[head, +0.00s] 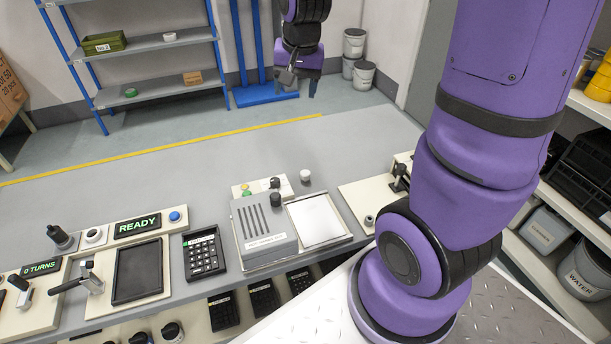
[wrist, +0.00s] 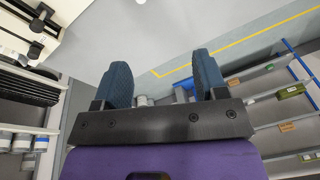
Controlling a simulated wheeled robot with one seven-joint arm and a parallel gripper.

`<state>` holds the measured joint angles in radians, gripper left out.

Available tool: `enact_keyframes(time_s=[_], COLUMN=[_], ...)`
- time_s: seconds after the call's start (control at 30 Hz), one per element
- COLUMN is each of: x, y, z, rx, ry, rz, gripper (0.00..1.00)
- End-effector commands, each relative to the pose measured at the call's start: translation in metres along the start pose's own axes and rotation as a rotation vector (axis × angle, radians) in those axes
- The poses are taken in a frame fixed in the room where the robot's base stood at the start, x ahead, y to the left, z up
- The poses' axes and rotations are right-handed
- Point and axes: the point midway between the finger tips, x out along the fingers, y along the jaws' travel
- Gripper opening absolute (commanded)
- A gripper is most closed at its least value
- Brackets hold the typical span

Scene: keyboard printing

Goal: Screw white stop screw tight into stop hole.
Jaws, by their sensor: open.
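My gripper (head: 301,84) hangs open and empty in the head view, high beyond the far edge of the workbench. In the wrist view its two blue fingers (wrist: 162,62) stand wide apart with nothing between them. A small white round-topped piece (head: 305,176) stands upright on the grey bench behind the printer-like box; it may be the white stop screw. My gripper is well away from it. A cream plate (head: 362,193) at the bench's right has a small dark-centred ring (head: 369,220), possibly the stop hole. My arm covers part of this plate.
A grey box with slots (head: 264,226) and a pale square tray (head: 318,220) stand mid-bench. A black keypad (head: 205,254) and a READY display (head: 137,225) are left. A black clamp (head: 399,178) rises from the cream plate. The bench's far strip is clear.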

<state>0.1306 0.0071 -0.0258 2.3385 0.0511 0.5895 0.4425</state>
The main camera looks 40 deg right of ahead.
Motion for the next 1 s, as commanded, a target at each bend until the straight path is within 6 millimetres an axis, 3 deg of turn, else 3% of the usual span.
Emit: enact_keyframes(time_s=[0.03,0.3,0.6,0.7,1.0], x=[0.018,0.112,0.211,0.231,0.264], y=[0.001,0.014,0.041,0.048,0.055], z=[-0.008,-0.04,-0.053,-0.053,-0.05], rx=[0.037,0.247,0.451,0.491,0.527], ry=[-0.019,-0.078,-0.123,-0.13,-0.137], rz=[0.013,0.071,0.138,0.152,0.165], gripper=[0.66,0.66,0.66,0.66,0.66])
